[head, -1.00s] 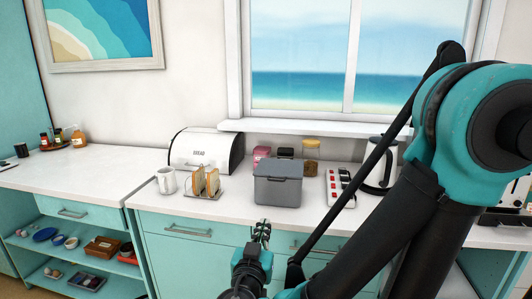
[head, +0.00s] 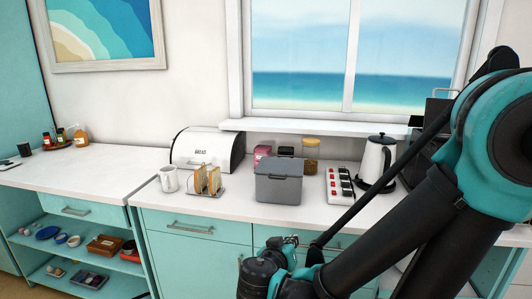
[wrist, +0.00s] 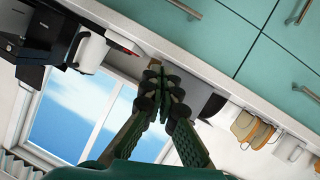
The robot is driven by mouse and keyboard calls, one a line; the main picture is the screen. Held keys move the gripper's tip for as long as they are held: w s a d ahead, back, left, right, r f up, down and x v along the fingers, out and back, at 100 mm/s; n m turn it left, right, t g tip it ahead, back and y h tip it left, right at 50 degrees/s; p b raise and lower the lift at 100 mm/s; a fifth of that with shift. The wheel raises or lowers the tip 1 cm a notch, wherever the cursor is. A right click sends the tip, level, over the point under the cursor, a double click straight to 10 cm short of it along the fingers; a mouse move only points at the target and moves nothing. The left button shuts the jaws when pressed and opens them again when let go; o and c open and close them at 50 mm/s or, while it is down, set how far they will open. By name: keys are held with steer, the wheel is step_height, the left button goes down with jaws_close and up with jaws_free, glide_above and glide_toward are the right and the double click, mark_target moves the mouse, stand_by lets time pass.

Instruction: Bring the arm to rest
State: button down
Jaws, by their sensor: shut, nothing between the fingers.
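My gripper (head: 290,241) shows low in the head view, in front of the drawers and below the counter's front edge. In the wrist view my gripper (wrist: 165,90) has its green fingers shut with nothing between them. My arm fills the right side of the head view, bent with its teal joint at the right edge. It hides part of the counter and the lower cabinets there. The gripper is apart from the objects on the counter.
On the white counter (head: 230,212) stand a mug (head: 168,180), a toast rack (head: 206,182), a bread bin (head: 203,150), a grey lidded box (head: 278,186), a red-buttoned strip (head: 338,186) and a kettle (head: 375,162). An open shelf unit (head: 100,262) is at left.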

steer(key=s+d+f+g+y, duration=0.3)
steer(key=d+f+g+y, duration=0.2)
steer(key=d+f+g, duration=0.3)
steer(key=d+f, duration=0.3)
steer(key=f, duration=0.1)
steer(key=shift+s+d+f+n+g, duration=0.2)
steer(key=shift+d+f+n+g, duration=0.1)
steer(key=shift+d+n, duration=0.1)
